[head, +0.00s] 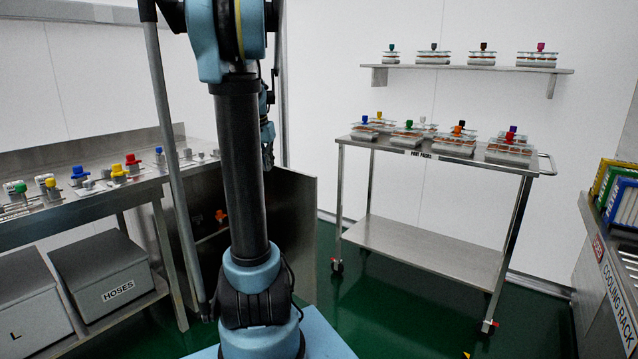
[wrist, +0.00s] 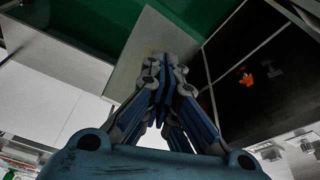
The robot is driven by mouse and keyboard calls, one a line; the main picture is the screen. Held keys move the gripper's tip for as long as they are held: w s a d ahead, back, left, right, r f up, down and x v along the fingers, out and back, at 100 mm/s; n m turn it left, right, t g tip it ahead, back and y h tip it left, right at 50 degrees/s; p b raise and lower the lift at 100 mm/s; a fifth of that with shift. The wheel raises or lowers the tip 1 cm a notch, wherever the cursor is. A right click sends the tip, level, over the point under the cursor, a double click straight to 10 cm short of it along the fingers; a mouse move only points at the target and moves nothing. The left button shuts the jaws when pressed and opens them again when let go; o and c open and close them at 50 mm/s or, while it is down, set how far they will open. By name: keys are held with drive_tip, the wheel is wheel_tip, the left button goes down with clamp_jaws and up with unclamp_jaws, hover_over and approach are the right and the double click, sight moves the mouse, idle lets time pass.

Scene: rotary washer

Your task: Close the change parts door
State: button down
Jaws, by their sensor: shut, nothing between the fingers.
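The change parts door (head: 292,235) is a flat grey metal panel, standing open to the right of the cabinet in the head view. My arm hides part of it and much of the cabinet opening. In the wrist view the door (wrist: 150,40) is a pale panel beyond the fingertips, beside the dark cabinet interior (wrist: 225,50). My gripper (wrist: 165,65) is shut and empty, with its fingertips over the door panel in the picture. Whether they touch it I cannot tell. In the head view my gripper (head: 267,155) is partly hidden behind my arm, near the door's top edge.
An orange-knobbed part (head: 220,216) sits inside the cabinet. A steel table (head: 140,182) with coloured parts stands left, grey boxes below. A parts cart (head: 430,240) stands right of the door, with green floor between. A cooling rack (head: 605,250) is at far right.

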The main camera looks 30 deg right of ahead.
drive_tip(key=w+d+f+m, duration=0.2)
drive_tip(key=w+d, duration=0.2)
drive_tip(key=d, duration=0.6)
drive_tip(key=w+d+f+m+g+h, duration=0.15)
drive_tip(key=w+d, duration=0.25)
drive_tip(key=d, duration=0.6)
drive_tip(key=w+d+f+m+t, duration=0.1)
drive_tip(key=w+d+f+m, duration=0.25)
drive_tip(key=d, duration=0.55)
wheel_tip(320, 180, down, 9)
drive_tip(key=shift+w+g, duration=0.2)
drive_tip(key=shift+g, duration=0.15)
drive_tip(key=shift+d, duration=0.1)
